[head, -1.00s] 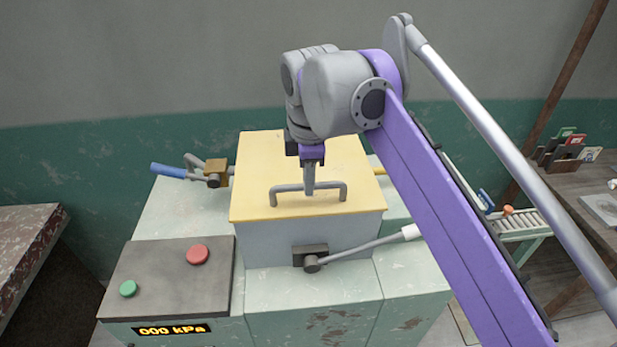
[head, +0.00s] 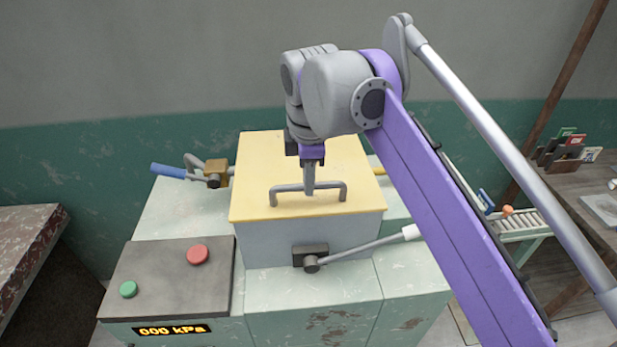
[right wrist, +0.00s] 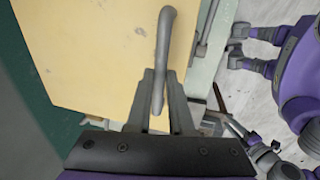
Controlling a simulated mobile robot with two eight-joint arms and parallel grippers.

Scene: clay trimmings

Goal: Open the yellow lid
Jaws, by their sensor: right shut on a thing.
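The yellow lid (head: 255,176) lies flat and closed on top of a grey box (head: 270,245) on a pale green machine. A grey bar handle (head: 333,194) stands along the lid's front edge. My right gripper (head: 309,190) points down onto the middle of the handle. In the right wrist view the fingers (right wrist: 165,95) are around the handle (right wrist: 163,60), shut on it, above the yellow lid (right wrist: 90,50). My left gripper is in neither view.
A lever with a white grip (head: 409,232) is on the box's front, and a blue-handled lever (head: 168,171) is at its left. A control panel (head: 170,265) with red and green buttons is at front left. A display (head: 172,329) reads 000 kPa. A roller conveyor (head: 518,222) is at right.

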